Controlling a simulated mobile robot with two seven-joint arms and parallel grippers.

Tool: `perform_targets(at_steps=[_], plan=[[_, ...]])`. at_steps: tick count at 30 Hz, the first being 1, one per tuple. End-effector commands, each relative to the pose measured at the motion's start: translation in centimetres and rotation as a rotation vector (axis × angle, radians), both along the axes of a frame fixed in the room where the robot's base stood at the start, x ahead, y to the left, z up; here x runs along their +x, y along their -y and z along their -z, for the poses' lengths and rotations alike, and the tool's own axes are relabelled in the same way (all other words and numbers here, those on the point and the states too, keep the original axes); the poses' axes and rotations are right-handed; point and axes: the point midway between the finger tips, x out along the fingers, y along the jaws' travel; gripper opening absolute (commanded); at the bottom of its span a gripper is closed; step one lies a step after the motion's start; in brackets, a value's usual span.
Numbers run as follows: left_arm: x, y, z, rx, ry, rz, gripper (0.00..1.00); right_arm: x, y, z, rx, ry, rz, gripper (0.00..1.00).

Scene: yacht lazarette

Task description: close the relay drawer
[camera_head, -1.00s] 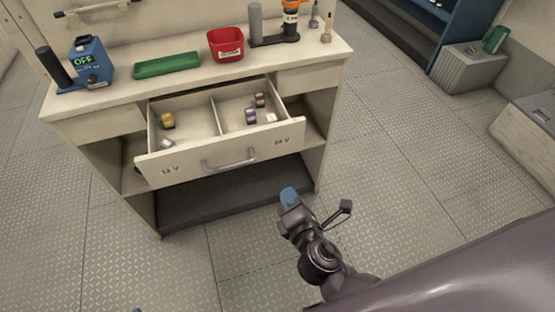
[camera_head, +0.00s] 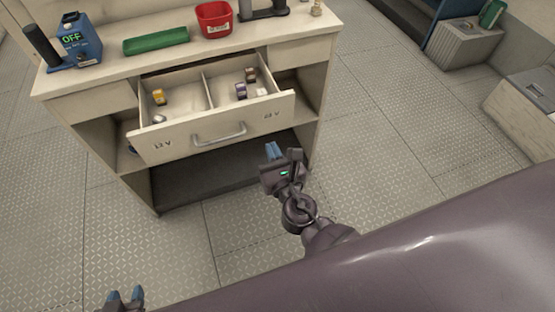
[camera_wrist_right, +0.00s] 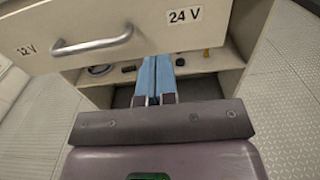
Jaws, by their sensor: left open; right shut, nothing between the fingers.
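The relay drawer (camera_head: 240,124) stands pulled out of the cream cabinet, with its grey bar handle (camera_head: 219,134) on the front. Its front carries a "12 V" label at left and a "24 V" label at right; both also read clearly on the drawer front (camera_wrist_right: 150,30) in the right wrist view. Several small relays lie in its two compartments. My right gripper (camera_head: 274,150) is shut and empty, just in front of and below the right part of the drawer front. Its blue fingertips (camera_wrist_right: 153,75) show close together below the drawer. My left gripper (camera_head: 125,297) is open at the bottom left, away from the cabinet.
On the cabinet top (camera_head: 110,62) stand a blue device reading OFF (camera_head: 78,40), a green tray (camera_head: 156,41) and a red bin (camera_head: 214,20). Below the drawer is an open dark shelf space. The patterned floor (camera_head: 400,140) to the right is clear.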

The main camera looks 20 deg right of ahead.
Motion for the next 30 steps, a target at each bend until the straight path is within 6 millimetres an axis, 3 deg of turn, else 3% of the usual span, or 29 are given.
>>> perform_targets(at_steps=[9, 15, 30], plan=[[-0.1, 0.0, -0.2, -0.001, 0.002, -0.003, 0.43, 5.6, -0.1, 0.0, 0.002, 0.001, -0.001, 0.0], [-0.2, 0.0, -0.1, -0.001, 0.001, -0.002, 0.43, 7.7, 0.0, 0.1, 0.001, -0.001, 0.0, 0.0], [-0.2, -0.2, -0.2, 0.005, 0.002, 0.004, 0.43, 8.5, 0.0, 0.0, 0.001, 0.0, 0.001, 0.0]])
